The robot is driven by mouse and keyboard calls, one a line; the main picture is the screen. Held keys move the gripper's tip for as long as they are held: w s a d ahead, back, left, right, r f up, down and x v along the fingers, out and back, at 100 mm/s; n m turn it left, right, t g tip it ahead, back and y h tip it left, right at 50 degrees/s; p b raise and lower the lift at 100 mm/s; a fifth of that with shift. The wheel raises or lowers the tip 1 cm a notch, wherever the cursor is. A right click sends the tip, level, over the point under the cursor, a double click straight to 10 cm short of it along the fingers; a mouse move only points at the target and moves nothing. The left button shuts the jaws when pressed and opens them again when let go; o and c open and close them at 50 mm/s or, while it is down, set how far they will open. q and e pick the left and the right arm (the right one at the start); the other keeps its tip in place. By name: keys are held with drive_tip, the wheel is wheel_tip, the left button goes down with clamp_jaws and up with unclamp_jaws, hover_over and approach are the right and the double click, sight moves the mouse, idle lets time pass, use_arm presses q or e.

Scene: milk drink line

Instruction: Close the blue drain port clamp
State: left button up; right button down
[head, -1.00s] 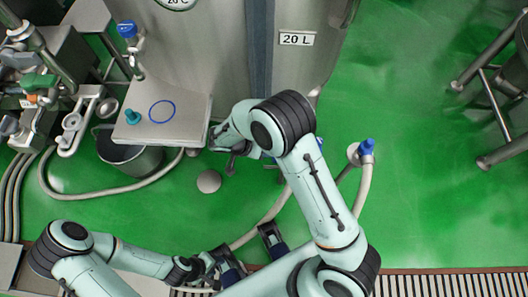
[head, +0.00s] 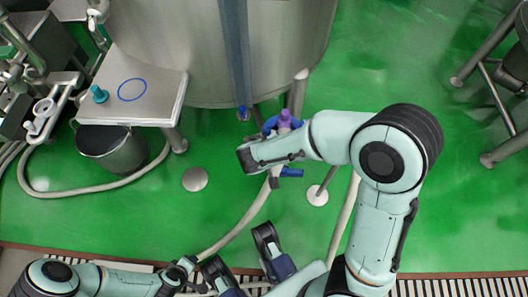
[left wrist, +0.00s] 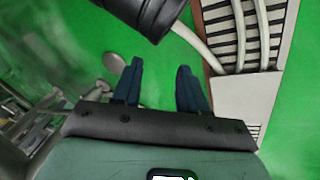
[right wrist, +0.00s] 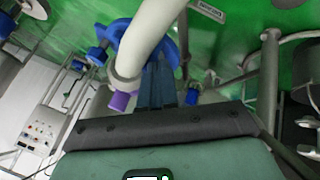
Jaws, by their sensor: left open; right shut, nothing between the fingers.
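The blue drain port clamp (head: 269,125) shows beside a purple cap (head: 285,118) under the tank, partly hidden by my right arm. In the right wrist view the blue clamp (right wrist: 180,42) sits around a pale pipe (right wrist: 148,38) with a purple end (right wrist: 121,101). My right gripper (right wrist: 159,68) is shut and empty, its fingertips close beside the pipe and clamp; I cannot tell whether they touch. Whether the clamp is closed is unclear. My left gripper (left wrist: 158,75) is open and empty, low near the floor drain, far from the clamp.
The steel tank (head: 175,45) fills the upper middle. A small steel table (head: 150,105) stands left, above a bucket (head: 112,150). Hoses (head: 240,232) cross the floor near the drain grate (head: 455,287).

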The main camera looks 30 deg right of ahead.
use_arm(q)
drive_tip(key=s+a+f+g+b, duration=0.1)
drive_tip(key=s+f+b, duration=0.2)
drive_tip(key=s+f, duration=0.2)
drive_tip(key=shift+s+a+f+n+g, duration=0.3)
drive_tip(key=shift+s+f+g, duration=0.05)
drive_tip(key=shift+f+g, duration=0.1)
use_arm(e)
drive_tip(key=shift+s+d+n, duration=0.2)
drive_tip(key=shift+s+d, duration=0.05)
drive_tip(key=shift+d, duration=0.55)
drive_tip(key=shift+s+d+n, duration=0.2)
drive_tip(key=shift+d, duration=0.55)
